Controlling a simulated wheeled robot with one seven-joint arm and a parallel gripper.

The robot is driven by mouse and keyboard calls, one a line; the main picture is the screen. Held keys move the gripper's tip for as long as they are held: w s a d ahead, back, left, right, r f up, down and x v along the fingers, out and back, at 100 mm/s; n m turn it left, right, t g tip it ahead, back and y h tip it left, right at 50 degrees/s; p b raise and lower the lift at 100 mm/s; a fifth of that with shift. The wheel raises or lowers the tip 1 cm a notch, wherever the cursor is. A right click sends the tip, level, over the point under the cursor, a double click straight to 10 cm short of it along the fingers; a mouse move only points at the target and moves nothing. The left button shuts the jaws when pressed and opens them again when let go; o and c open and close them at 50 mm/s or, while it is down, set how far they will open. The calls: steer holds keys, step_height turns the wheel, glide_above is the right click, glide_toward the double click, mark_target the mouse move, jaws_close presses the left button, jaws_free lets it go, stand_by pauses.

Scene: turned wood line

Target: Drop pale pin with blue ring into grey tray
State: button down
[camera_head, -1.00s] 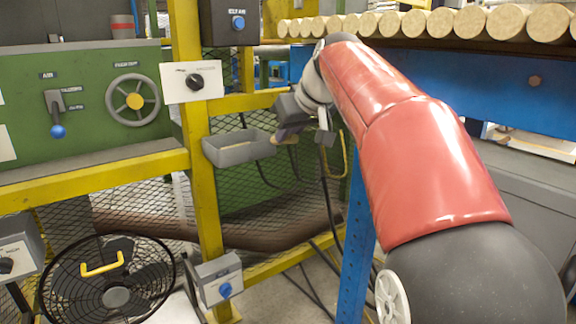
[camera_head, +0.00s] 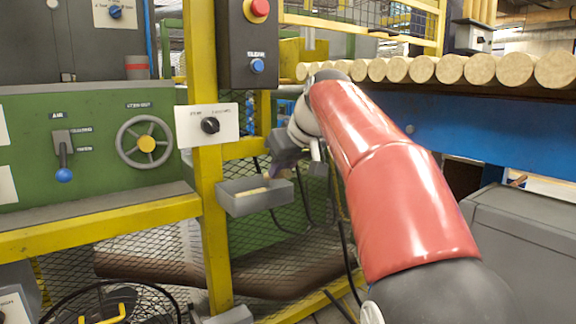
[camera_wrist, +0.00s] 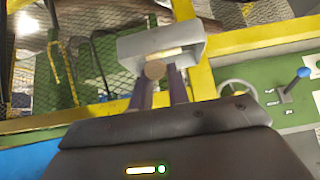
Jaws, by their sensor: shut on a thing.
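The grey tray (camera_head: 256,203) is fixed beside the yellow post, with a pale piece (camera_head: 243,191) showing inside it. In the wrist view the grey tray (camera_wrist: 189,50) lies just beyond my fingertips, and a pale bar (camera_wrist: 166,53) shows in it. My gripper (camera_head: 276,172) is above the tray's right end, pointing down. In the wrist view my gripper (camera_wrist: 159,78) is shut on a pin (camera_wrist: 155,70), seen end-on as a round tan face between the dark fingers. I cannot make out a blue ring on it.
The yellow post (camera_head: 207,170) stands left of the tray, with a white switch plate (camera_head: 192,127). A dark box with a red button (camera_head: 247,50) is above. Wire mesh (camera_head: 265,240) is behind and below. Pale logs (camera_head: 450,70) lie on the blue beam (camera_head: 480,135) at right.

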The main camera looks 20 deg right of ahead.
steer(key=w+a+f+p, duration=0.2)
steer(key=w, duration=0.6)
steer(key=shift+a, duration=0.3)
stand_by(0.3)
jaws_free()
stand_by(0.5)
stand_by(0.7)
steer(key=shift+p+v, duration=0.85)
steer(key=shift+v, duration=3.05)
steer(key=p+v, duration=0.4)
steer(key=v, duration=0.5)
